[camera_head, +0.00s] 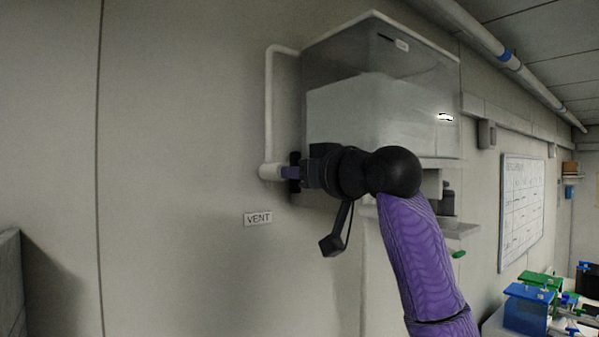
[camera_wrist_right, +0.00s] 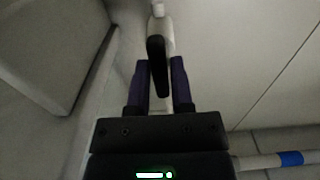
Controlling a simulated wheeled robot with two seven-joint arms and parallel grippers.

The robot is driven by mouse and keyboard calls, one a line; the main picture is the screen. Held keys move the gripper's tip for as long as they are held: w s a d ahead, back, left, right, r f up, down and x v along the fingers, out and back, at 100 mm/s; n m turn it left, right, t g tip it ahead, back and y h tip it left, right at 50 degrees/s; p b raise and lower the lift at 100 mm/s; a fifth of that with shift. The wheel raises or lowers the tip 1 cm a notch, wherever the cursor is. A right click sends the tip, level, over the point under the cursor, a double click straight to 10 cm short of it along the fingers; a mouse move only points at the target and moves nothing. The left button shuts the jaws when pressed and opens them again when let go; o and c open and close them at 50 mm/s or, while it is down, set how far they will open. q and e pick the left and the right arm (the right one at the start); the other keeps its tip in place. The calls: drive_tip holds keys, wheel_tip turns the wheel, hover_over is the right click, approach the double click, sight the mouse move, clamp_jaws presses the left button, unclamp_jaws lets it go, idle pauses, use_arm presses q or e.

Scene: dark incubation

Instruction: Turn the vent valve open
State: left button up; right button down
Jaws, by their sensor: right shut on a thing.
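In the head view, my right gripper (camera_head: 288,173) reaches leftward to the white pipe elbow (camera_head: 270,171) above the VENT label (camera_head: 258,218). In the right wrist view, the vent valve's black handle (camera_wrist_right: 157,66) lies between the two purple fingers of my right gripper (camera_wrist_right: 160,78), which is shut on it. The handle lies roughly lengthwise along the fingers, in front of the white pipe. In the head view the gripper mostly hides the valve. My left gripper is not in view.
A clear-fronted cabinet (camera_head: 385,90) hangs on the wall just above my right gripper, with a white pipe (camera_head: 268,100) along its left side. Blue (camera_head: 526,308) and green boxes stand on a bench at lower right. The wall left of the valve is bare.

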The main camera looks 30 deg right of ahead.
drive_tip(key=shift+f, duration=0.15)
drive_tip(key=c, duration=0.6)
unclamp_jaws()
drive_tip(key=s+b, duration=0.4)
drive_tip(key=s, duration=0.6)
drive_tip(key=shift+d, duration=0.4)
